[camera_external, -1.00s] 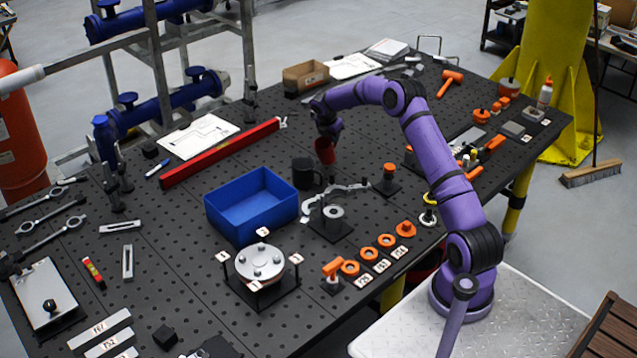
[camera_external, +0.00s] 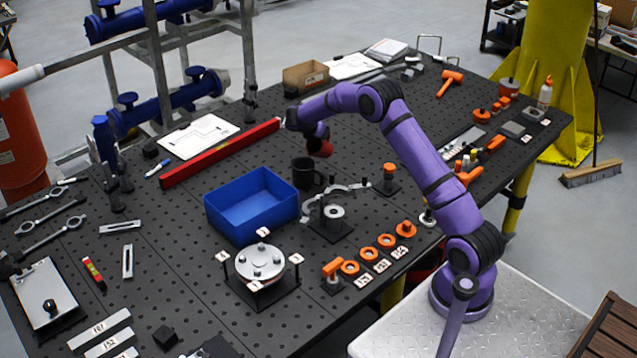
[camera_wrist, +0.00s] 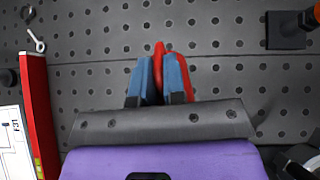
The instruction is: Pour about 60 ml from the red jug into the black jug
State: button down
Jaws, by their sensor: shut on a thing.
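The red jug (camera_external: 320,148) is held in the air just above and slightly right of the black jug, and it looks tilted. My gripper (camera_external: 314,138) is shut on it. In the wrist view my gripper's blue fingertips (camera_wrist: 160,78) pinch its red handle (camera_wrist: 159,50), and most of its body is hidden. The black jug (camera_external: 303,175) stands upright on the perforated table, right of the blue bin. I cannot see any liquid, nor whether the rims touch.
The blue bin (camera_external: 250,202) is left of the black jug, with a long red bar (camera_external: 220,152) behind it. A metal clamp fixture (camera_external: 333,213) stands close in front. An orange-topped post (camera_external: 389,178) is to the right. The table behind the jugs is fairly clear.

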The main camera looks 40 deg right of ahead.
jog(key=shift+a+r+h, duration=0.65)
jog(key=shift+a+h, duration=0.05)
jog(key=shift+h, duration=0.4)
jog(key=shift+a+r+t+h+p, duration=0.15)
jog(key=shift+a+t+h+p, duration=0.05)
jog(key=shift+t+h+p, duration=0.1)
jog(key=shift+s+a+r+h+p, duration=0.15)
jog(key=shift+a+r+h+p, duration=0.3)
jog(key=shift+a+h+p, duration=0.35)
dwell(1.3)
jog(key=shift+a+r+h, duration=0.1)
jog(key=shift+a+h, duration=0.4)
